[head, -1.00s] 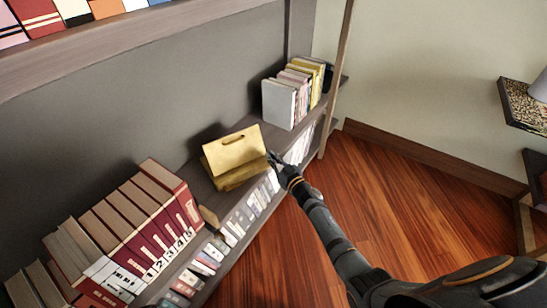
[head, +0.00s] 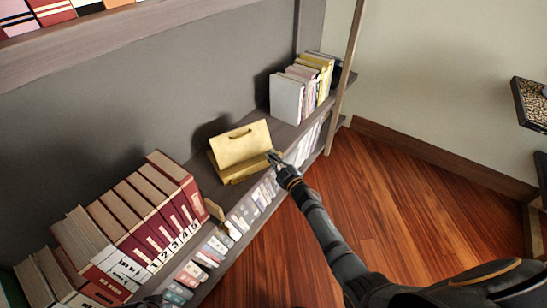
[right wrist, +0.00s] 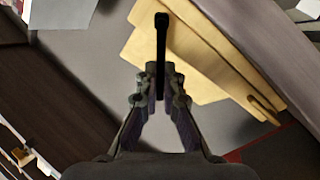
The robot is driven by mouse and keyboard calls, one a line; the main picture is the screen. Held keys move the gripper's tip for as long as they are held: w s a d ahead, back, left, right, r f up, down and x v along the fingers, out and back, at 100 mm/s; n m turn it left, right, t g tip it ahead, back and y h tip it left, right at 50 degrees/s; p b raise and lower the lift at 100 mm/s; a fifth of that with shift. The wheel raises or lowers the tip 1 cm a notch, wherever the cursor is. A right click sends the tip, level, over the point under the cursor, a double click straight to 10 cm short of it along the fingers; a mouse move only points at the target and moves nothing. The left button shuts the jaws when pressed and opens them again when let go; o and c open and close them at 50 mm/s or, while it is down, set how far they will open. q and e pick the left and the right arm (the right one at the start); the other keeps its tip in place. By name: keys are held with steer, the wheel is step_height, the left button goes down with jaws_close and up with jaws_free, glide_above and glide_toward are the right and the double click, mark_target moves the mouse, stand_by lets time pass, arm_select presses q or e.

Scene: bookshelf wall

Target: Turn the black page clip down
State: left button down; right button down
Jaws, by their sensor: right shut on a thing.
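A tan wooden book stand (head: 240,150) with a slot-shaped hole stands open on the shelf. My right gripper (head: 274,158) is at its right edge. In the right wrist view, my right gripper (right wrist: 162,75) is shut on the black page clip (right wrist: 161,38), a thin bar with a rounded end. The clip's free end reaches past the fingertips and lies across the edge of the stand (right wrist: 215,65). The clip is too small to make out in the head view.
Red numbered books (head: 165,205) stand left of the stand on the same shelf (head: 262,133). Lighter books (head: 300,90) stand to its right. Several small books (head: 245,215) fill the shelf below. The wooden floor (head: 400,200) on the right is open.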

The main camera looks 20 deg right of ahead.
stand_by(0.3)
steer(key=c, duration=1.5)
jaws_free()
